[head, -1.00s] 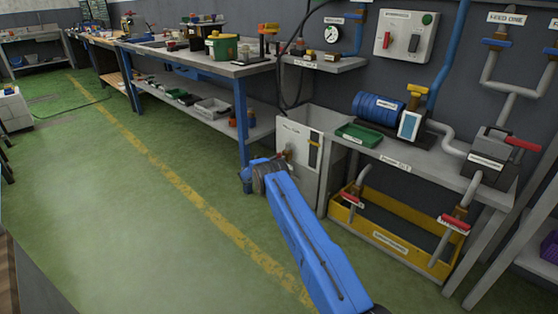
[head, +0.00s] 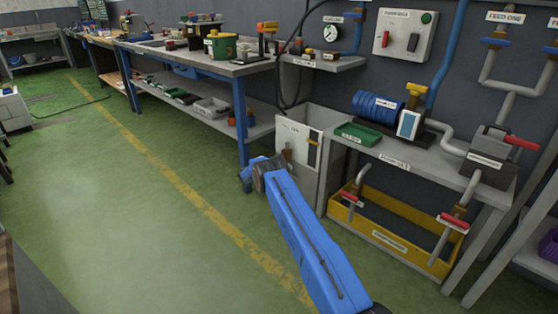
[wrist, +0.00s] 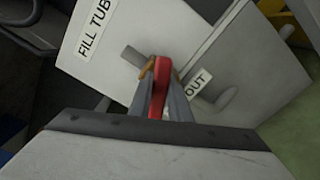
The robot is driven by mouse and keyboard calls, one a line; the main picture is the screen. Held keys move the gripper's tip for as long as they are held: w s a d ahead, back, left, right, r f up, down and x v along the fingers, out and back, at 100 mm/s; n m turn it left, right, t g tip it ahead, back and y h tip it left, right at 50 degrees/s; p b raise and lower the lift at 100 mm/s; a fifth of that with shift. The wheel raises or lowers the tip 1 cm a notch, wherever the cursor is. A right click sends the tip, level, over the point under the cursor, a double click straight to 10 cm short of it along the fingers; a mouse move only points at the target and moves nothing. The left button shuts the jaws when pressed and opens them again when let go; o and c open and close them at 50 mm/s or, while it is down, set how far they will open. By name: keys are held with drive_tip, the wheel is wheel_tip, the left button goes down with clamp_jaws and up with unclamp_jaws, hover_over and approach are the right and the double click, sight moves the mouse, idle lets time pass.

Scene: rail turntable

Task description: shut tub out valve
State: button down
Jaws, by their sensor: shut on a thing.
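The white fill tub (wrist: 107,45) fills much of the wrist view, with a "FILL TUB" label and a second label ending in "OUT" (wrist: 196,85). A red valve lever (wrist: 161,88) stands in front of it, beside a small orange-brown part (wrist: 147,70) and a grey pipe stub (wrist: 134,57). My gripper (wrist: 163,98) is shut on the red lever, a finger on each side. In the head view the tub (head: 296,136) stands on the floor beyond my blue arm; the lever cannot be made out there.
Right of the tub is a bench (head: 420,160) with a blue motor (head: 378,105) and a green tray (head: 358,134). Below it sits a yellow bin (head: 385,237) beneath two red-handled taps. A long workbench (head: 205,59) runs left.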

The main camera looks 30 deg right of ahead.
drive_tip(key=m, duration=0.5)
drive_tip(key=shift+s+f, duration=0.1)
drive_tip(key=shift+f, duration=0.25)
drive_tip(key=shift+m, duration=0.3)
drive_tip(key=c, duration=1.6)
unclamp_jaws()
drive_tip(key=shift+c, duration=0.2)
drive_tip(key=shift+s+a, duration=0.1)
drive_tip(key=shift+a, duration=0.4)
drive_tip(key=v, duration=1.6)
drive_tip(key=shift+s+a, duration=0.1)
drive_tip(key=shift+a, duration=0.1)
